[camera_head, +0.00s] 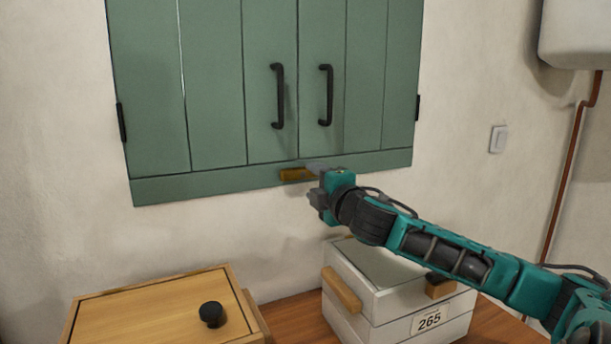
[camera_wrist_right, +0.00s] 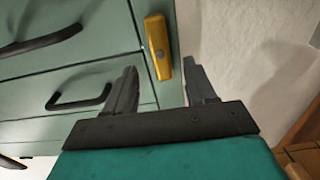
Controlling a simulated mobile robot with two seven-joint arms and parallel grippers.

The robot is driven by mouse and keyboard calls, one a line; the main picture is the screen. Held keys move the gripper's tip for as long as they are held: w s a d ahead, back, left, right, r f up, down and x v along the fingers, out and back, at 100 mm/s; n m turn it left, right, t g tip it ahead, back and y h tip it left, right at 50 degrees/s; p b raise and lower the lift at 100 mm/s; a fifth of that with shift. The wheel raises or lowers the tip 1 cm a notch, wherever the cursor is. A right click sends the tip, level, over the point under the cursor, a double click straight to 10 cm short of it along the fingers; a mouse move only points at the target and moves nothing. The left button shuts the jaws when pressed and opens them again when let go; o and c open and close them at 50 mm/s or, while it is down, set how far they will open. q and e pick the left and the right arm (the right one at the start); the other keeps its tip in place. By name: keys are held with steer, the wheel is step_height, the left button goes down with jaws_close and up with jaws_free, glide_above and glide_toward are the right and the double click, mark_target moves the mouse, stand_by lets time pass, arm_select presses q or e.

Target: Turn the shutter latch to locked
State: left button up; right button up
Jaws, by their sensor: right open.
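The green shutters (camera_head: 215,95) are closed on the wall, with two dark handles. The brass-yellow latch (camera_head: 296,174) lies about horizontal on the bottom rail, just below the gap between the shutters. In the right wrist view the latch (camera_wrist_right: 158,47) shows whole, with a grey pivot, lying along the rail. My right gripper (camera_head: 315,182) is at the right end of the latch in the head view, partly hiding it. My left gripper is not in view.
Below stand a wooden box (camera_head: 150,308) with a black knob (camera_head: 211,314) and a white box (camera_head: 345,285) with wooden handles and a 265 label, on a wooden surface (camera_head: 295,318). A wall switch (camera_head: 498,139) is at right.

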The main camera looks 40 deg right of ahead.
mark_target(303, 174)
steer(key=p+x, duration=0.1)
steer(key=x, duration=0.3)
steer(key=shift+w+r, duration=0.1)
steer(key=shift+w+d, duration=0.15)
steer(key=shift+w, duration=0.45)
steer(key=shift+c, duration=0.4)
steer(key=shift+c, duration=0.7)
jaws_close()
